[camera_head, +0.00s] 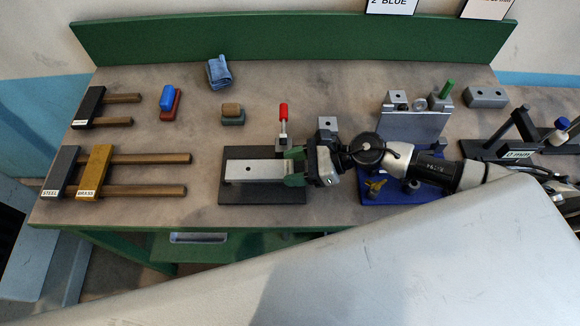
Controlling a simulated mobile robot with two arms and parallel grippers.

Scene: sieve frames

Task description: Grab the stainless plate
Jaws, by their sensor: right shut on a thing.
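The stainless plate (252,171) is a flat, bright silver bar. It lies lengthwise on a dark fixture base (262,198) in the middle of the workbench, with a small dark hole in its face. My right gripper (294,168) comes in from the right with green fingers. It is shut on the plate's right end, and the fingers hide that end. I cannot tell whether the plate still touches the base. A clamp with an upright red handle (284,111) stands just behind the plate. My left gripper is not in view.
A blue fixture (375,197) stands at right under my arm. A green backboard (290,37) closes the rear.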

